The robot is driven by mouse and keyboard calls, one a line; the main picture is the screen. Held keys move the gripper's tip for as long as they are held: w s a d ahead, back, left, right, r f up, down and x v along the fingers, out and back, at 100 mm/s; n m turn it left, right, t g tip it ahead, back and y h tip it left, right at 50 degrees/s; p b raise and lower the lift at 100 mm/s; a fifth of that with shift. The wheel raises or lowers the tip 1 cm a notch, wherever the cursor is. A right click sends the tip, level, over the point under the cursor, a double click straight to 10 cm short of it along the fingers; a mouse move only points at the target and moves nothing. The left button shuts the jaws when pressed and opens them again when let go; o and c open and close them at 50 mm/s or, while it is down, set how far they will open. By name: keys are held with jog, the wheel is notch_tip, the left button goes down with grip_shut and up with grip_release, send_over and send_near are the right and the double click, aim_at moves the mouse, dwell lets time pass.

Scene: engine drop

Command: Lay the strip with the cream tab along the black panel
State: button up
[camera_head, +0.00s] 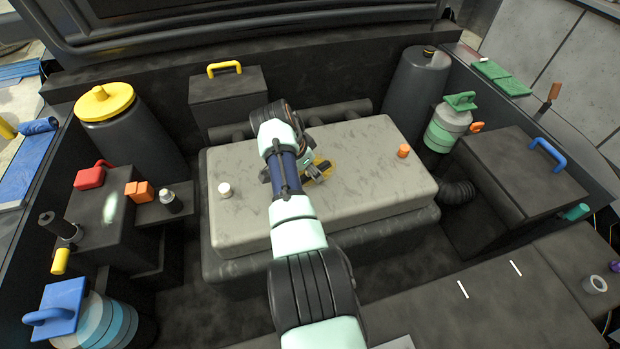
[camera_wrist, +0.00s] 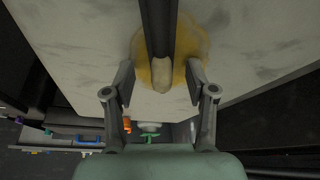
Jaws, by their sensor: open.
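The strip (camera_wrist: 158,25) is a long dark bar in the wrist view, with a rounded cream tab (camera_wrist: 161,75) at its near end. It lies over a yellow-brown stain on the pale grey engine cover. My gripper (camera_wrist: 160,70) is open, with one finger on each side of the cream tab and a visible gap on both sides. In the head view my arm hides most of the strip and gripper; a bit of the yellow stain shows. A flat black panel (camera_head: 430,315) with two short white marks runs along the lower right of the head view.
The grey engine cover (camera_head: 390,180) carries a white cap (camera_head: 224,189) and an orange cap (camera_head: 403,151). A dark box with a blue handle (camera_head: 547,154) stands right. A tape roll (camera_head: 594,284) lies near the panel's right end. Yellow-topped and green-topped canisters stand at the sides.

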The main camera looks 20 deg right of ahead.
jog(key=shift+w, duration=0.1)
jog(key=c, duration=0.9)
jog(key=shift+c, duration=0.2)
notch_tip(320, 180, up, 20)
jog(key=p, duration=0.7)
jog(key=shift+p, duration=0.35)
